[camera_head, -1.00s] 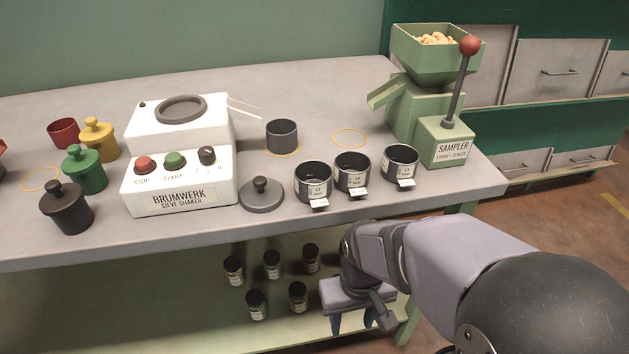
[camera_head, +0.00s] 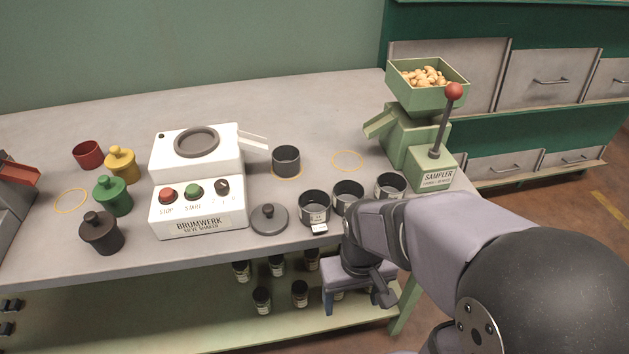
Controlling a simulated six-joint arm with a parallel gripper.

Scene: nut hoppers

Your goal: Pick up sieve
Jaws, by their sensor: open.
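Three dark metal sieve cups with white tags stand in a row near the table's front edge: a left sieve (camera_head: 314,208), a middle sieve (camera_head: 347,196) and a right sieve (camera_head: 390,186). My gripper (camera_head: 362,306) is open and empty, with its blue fingers pointing down. In the picture it lies below the row, in front of the table's front edge.
The sieve shaker (camera_head: 198,185) stands left of the sieves, with a dark lid (camera_head: 269,219) between. A dark cup (camera_head: 286,161) stands behind. The green sampler (camera_head: 420,130) is at right. Several jars (camera_head: 262,300) sit on the lower shelf. Coloured lidded pots (camera_head: 112,195) stand at left.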

